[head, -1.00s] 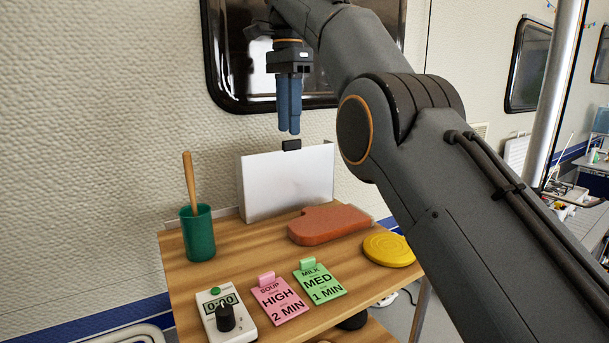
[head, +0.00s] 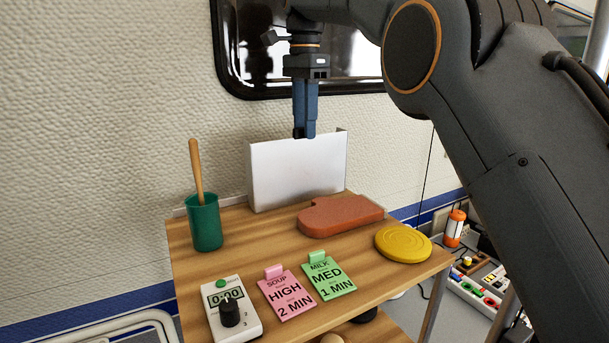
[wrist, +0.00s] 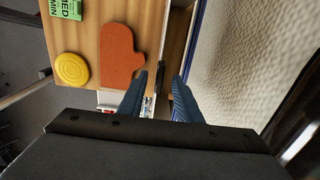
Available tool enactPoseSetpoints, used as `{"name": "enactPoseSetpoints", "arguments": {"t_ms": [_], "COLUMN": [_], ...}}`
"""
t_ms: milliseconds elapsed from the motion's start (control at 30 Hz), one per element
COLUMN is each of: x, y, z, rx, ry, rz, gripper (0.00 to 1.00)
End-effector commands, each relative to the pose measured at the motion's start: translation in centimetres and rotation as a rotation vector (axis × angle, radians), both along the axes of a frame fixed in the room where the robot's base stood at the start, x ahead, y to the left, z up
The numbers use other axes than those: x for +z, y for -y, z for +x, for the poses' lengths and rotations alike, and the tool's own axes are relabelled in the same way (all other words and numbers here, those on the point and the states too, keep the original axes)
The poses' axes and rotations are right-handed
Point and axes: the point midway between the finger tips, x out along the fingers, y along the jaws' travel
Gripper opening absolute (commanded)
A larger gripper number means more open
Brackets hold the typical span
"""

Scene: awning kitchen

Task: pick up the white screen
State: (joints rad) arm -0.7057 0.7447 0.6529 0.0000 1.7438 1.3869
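The white screen (head: 298,172) stands upright at the back of the wooden cart top in the head view, near the wall. A small black tab (head: 298,133) is on its top edge. My gripper (head: 305,134) points straight down at this tab, with its blue fingertips at the tab's height. In the wrist view, the two blue fingers (wrist: 160,78) stand apart, with a narrow dark piece, seemingly the tab, between their tips. Contact with the tab cannot be made out. The screen is seen nearly edge-on from above there.
A red-brown mitt-shaped piece (head: 340,216) lies before the screen, with a yellow disc (head: 403,243) to its right. A green cup (head: 205,222) with a wooden stick stands left. A timer (head: 230,310), pink card (head: 287,293) and green card (head: 328,276) lie in front. The wall is close behind.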

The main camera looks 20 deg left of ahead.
Motion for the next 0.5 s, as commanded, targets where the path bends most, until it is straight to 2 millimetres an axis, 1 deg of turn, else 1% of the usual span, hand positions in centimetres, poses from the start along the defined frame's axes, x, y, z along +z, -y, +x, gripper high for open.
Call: {"name": "enactPoseSetpoints", "arguments": {"t_ms": [100, 233, 333, 500], "x": [-1.5, -2.9, -3.3, -3.4], "y": [-0.4, -0.5, -0.4, -0.4], "z": [-0.5, -0.5, -0.4, -0.3], "rx": [0.006, 0.007, 0.006, 0.005], "ry": [-0.003, -0.001, 0.000, 0.000], "rz": [-0.002, -0.002, 0.000, 0.000], "gripper": [0.31, 0.31, 0.31, 0.31]}}
